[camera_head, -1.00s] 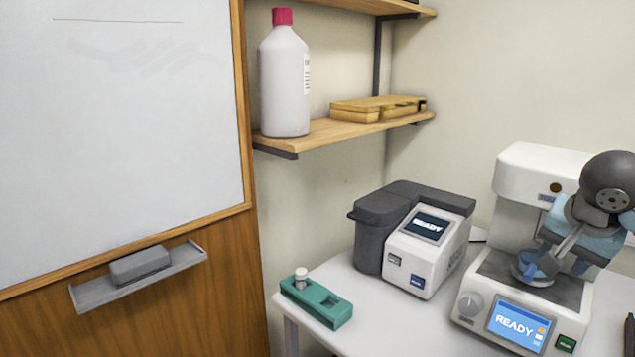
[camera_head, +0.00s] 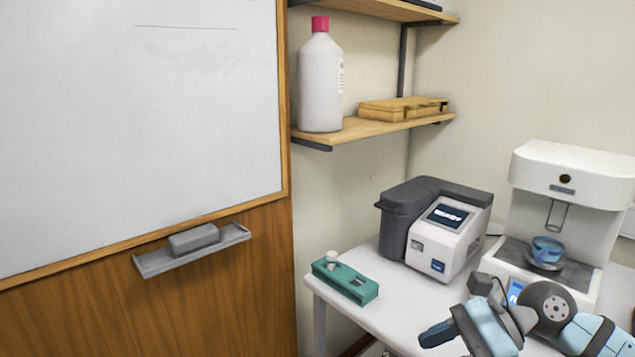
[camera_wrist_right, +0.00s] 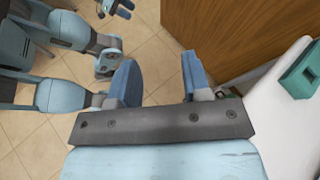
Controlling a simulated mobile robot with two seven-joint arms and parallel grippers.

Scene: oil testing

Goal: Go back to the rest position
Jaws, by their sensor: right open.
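My right gripper (camera_head: 437,333) is at the lower right of the head view, in front of the white machine and apart from it. In the right wrist view its two blue fingers (camera_wrist_right: 160,82) stand wide apart with nothing between them, above the tiled floor. A small blue cup (camera_head: 547,249) stands on the plate of the white machine (camera_head: 575,172), clear of the gripper. My left arm shows at the left of the right wrist view. Small blue tips at the top edge, probably my left gripper (camera_wrist_right: 115,8), are too small and cut off to judge.
The white table (camera_head: 385,300) carries a grey-and-white analyser (camera_head: 443,240) and a green holder (camera_head: 345,282) with a small vial. The holder also shows in the wrist view (camera_wrist_right: 302,72). A shelf (camera_head: 375,130) with a bottle (camera_head: 320,85) and a wooden box is above.

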